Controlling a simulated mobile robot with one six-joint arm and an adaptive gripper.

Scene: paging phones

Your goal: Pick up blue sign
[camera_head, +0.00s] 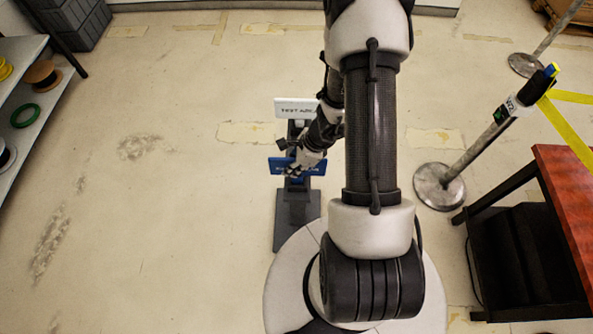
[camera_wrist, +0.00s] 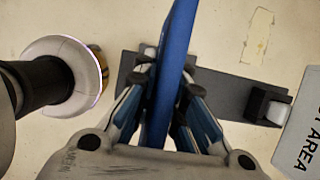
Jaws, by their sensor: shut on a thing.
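The blue sign (camera_head: 314,168) is a flat plate with lettering mostly covered by my gripper. In the wrist view the blue sign (camera_wrist: 174,70) is seen edge-on, running between the fingers. My gripper (camera_wrist: 165,95) is shut on it, with fingers on both sides. In the head view my gripper (camera_head: 297,168) is at the sign's middle. I cannot tell whether the sign still touches the stand.
A white sign (camera_head: 293,107) reading "TEST A..." is behind the blue one. A post with yellow tape (camera_head: 440,186) and a red-topped table (camera_head: 570,195) are at right. Shelves with spools (camera_head: 25,90) are at left. The floor (camera_head: 150,220) at left is clear.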

